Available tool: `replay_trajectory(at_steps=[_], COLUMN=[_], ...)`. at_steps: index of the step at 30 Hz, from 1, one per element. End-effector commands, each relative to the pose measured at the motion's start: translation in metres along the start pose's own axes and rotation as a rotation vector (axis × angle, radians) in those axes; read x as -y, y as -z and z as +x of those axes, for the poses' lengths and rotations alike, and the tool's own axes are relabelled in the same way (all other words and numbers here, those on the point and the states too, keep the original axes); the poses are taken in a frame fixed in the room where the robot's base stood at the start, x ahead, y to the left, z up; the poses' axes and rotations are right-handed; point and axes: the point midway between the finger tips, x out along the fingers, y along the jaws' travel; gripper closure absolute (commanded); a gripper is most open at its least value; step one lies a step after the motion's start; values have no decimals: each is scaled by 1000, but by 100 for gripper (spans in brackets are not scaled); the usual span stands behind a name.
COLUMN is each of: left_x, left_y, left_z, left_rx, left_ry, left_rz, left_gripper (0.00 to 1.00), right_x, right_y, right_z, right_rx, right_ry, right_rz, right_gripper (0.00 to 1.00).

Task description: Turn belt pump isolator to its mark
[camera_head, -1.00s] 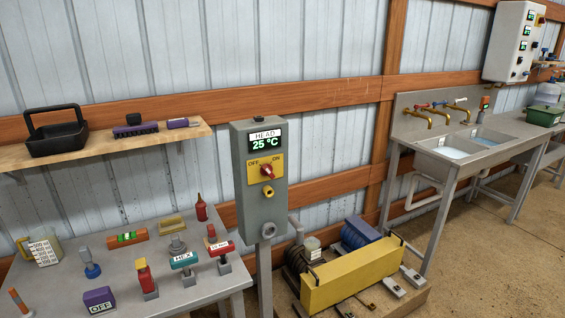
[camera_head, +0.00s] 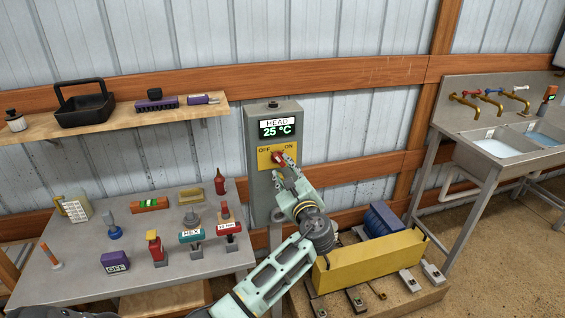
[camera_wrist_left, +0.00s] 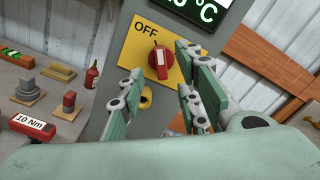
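A grey control box (camera_head: 258,190) on a post carries a display reading "HEAD 25 °C". Below the display is a yellow plate (camera_head: 264,164) marked OFF and ON, with a red rotary knob (camera_head: 277,157) on it. In the left wrist view the knob (camera_wrist_left: 159,61) shows a pale line on its face, and a yellow round fitting (camera_wrist_left: 146,101) sits below it. My left gripper (camera_head: 287,173) is at the plate, with its fingers apart. In the left wrist view the knob appears between the open fingers (camera_wrist_left: 160,88); contact cannot be told.
A bench (camera_head: 190,265) with several tools and labelled blocks stands left of the box. A shelf (camera_head: 195,111) with a black basket hangs above it. A yellow guard (camera_head: 368,264) over machinery is low on the right, near a sink unit (camera_head: 440,140).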

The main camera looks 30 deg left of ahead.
Motion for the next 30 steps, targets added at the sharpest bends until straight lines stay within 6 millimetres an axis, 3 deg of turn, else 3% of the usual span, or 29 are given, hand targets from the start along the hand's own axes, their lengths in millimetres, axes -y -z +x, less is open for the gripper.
replay_trajectory(at_steps=[7,18,30], left_x=[1,0,0], left_y=[0,1,1], left_z=[34,42,42], left_rx=[-1,-3,-3], left_ry=[1,1,1], left_rz=[0,-2,-1], left_gripper=[69,69,100], right_x=[6,3,-2], right_y=[-1,12,10], right_z=[-8,-8,-8], right_rx=[3,-16,-12], right_ry=[7,4,-2], right_rz=[1,1,-1], right_gripper=[60,60,60])
